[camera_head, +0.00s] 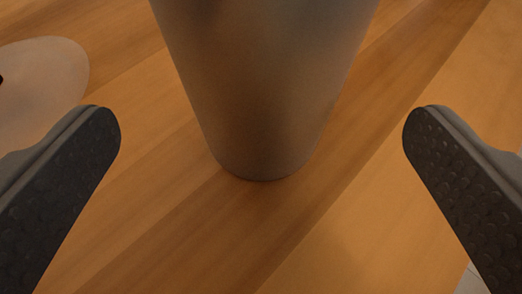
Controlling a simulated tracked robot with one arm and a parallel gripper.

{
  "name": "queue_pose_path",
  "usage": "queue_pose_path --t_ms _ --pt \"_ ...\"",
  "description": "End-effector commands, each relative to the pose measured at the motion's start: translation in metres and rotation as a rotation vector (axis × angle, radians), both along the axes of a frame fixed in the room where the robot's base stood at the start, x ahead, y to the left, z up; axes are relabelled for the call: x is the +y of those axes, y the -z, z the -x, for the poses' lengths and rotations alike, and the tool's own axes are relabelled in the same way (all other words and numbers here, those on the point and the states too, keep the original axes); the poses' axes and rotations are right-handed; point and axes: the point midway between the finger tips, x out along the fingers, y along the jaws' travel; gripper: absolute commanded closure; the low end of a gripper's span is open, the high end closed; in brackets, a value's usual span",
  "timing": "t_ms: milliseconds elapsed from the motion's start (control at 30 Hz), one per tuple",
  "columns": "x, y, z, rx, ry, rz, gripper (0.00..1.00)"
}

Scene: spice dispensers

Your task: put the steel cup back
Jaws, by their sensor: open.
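The steel cup (265,90) stands upright in the upper middle of the view, on a wooden surface. Its top is cut off by the picture's upper edge. It is smooth and dull grey-brown, narrowing toward its base. My gripper (262,135) is open, with one dark textured finger on the left and one on the right. The cup appears between the two fingers in the picture, with a wide gap on each side. Neither finger touches it. How far the cup lies ahead of the fingertips is hard to tell.
The wooden surface (150,235) with diagonal planks fills most of the view and is bare around the cup. A pale rounded thing (45,75) lies at the left edge, partly out of view. A small light patch (470,282) shows at the bottom right.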

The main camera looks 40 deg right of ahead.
Motion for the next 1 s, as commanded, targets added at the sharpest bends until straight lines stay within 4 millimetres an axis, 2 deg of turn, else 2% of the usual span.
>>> queue_pose_path --t_ms 100,400,800,867,933,967,1000 --pt "0.018 -0.012 0.017 0.001 -0.006 -0.003 0.05" --pt "0.042 -0.026 0.045 0.000 -0.002 -0.003 0.05" --pt "0.047 -0.031 0.047 -0.007 -0.007 -0.008 0.05" --pt "0.051 -0.041 0.039 -0.031 -0.027 -0.024 0.05" --pt "0.062 -0.063 0.024 -0.080 -0.077 -0.066 0.05" --pt "0.068 -0.078 0.016 -0.109 -0.107 -0.085 0.05" --pt "0.079 -0.101 0.005 -0.150 -0.158 -0.119 0.05"
